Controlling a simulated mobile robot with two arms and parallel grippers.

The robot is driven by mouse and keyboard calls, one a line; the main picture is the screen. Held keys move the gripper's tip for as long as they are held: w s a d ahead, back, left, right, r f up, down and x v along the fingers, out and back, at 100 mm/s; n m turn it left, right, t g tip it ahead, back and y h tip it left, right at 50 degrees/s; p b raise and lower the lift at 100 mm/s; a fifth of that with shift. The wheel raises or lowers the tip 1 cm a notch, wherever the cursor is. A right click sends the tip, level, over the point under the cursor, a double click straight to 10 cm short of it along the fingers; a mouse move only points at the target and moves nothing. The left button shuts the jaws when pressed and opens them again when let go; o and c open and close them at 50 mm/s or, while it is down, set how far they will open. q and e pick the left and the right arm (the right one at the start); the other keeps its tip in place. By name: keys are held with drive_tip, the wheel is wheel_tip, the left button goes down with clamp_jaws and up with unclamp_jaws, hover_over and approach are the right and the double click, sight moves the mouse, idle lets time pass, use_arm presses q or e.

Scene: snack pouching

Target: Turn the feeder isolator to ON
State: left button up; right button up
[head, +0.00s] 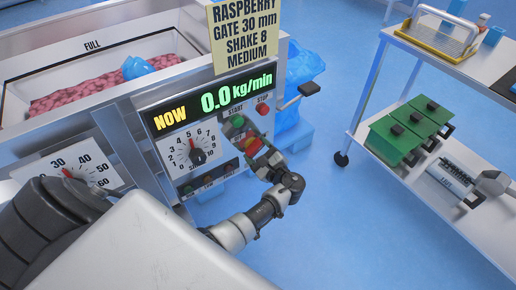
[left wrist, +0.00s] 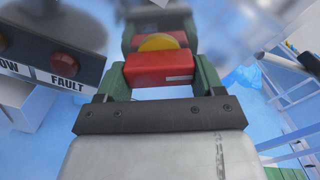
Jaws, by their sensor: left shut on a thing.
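The feeder isolator has a red handle (head: 252,146) over a yellow disc, on the right side of the feeder's control panel. In the left wrist view the red handle (left wrist: 158,70) and yellow disc (left wrist: 158,42) show clearly. My left gripper (head: 255,144) is at the isolator, its green fingers shut on either side of the red handle. The isolator's ON and OFF marks are hidden or too small to read. The panel display (head: 210,104) reads NOW 0.0 kg/min. My right gripper is not in view.
A dial (head: 193,147) numbered 0 to 10 and a red STOP button (head: 263,109) sit near the isolator. A sign (head: 243,35) stands above the display. A red FAULT lamp (left wrist: 61,63) is close by. A metal cart (head: 352,128) with green boxes stands right, across open blue floor.

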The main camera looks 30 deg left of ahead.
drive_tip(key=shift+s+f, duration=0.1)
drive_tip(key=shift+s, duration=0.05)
use_arm(q)
drive_tip(key=o, duration=0.9)
drive_tip(key=shift+o, duration=0.2)
drive_tip(key=shift+d, duration=0.1)
drive_tip(key=v, duration=1)
drive_tip(key=shift+d, duration=0.3)
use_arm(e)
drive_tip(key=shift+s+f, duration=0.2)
use_arm(q)
drive_tip(key=shift+s, duration=0.1)
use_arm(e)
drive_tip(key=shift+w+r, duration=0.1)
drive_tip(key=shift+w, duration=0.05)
